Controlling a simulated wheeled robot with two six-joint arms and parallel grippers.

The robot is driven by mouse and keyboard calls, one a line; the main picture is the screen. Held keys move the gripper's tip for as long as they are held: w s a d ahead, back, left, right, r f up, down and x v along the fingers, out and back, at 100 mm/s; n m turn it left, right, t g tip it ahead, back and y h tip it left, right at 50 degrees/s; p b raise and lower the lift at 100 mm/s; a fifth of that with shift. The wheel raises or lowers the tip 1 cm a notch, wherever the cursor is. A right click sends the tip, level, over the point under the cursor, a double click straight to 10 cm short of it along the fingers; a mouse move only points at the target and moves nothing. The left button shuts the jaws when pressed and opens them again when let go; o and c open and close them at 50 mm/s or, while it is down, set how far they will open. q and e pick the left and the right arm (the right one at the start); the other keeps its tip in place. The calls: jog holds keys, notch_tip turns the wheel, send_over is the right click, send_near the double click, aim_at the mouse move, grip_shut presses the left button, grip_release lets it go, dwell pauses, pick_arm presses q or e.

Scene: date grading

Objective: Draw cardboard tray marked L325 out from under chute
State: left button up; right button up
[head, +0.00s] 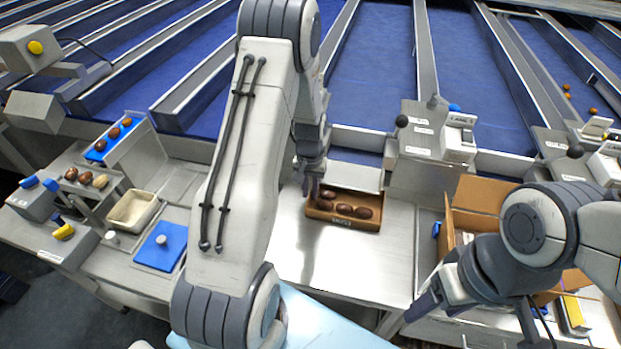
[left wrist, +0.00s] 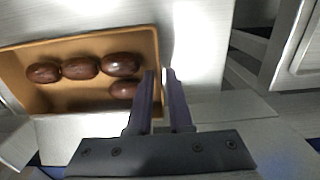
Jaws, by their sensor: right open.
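The cardboard tray (head: 322,219) is a shallow brown box on the steel table, with several dark dates in it. A mark shows on its front wall, too small to read surely. In the left wrist view the tray (left wrist: 55,97) lies at the left with the dates inside. My left gripper (head: 312,190) is at the tray's back left corner in the head view. In the left wrist view its fingers (left wrist: 161,72) stand close together at the tray's side wall, a narrow gap between them; whether they press the wall is unclear. My right gripper (head: 476,322) is open at the lower right.
An open cardboard box (head: 477,193) stands right of the tray, beside my right arm. A grey labelled unit (head: 417,150) stands behind at the right. A cream bin (head: 133,210) and blue plate (head: 162,246) are at the left. Bare steel (head: 345,272) lies in front of the tray.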

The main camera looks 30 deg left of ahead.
pick_arm(q)
jog(key=shift+f, duration=0.6)
grip_shut()
dwell(1.1)
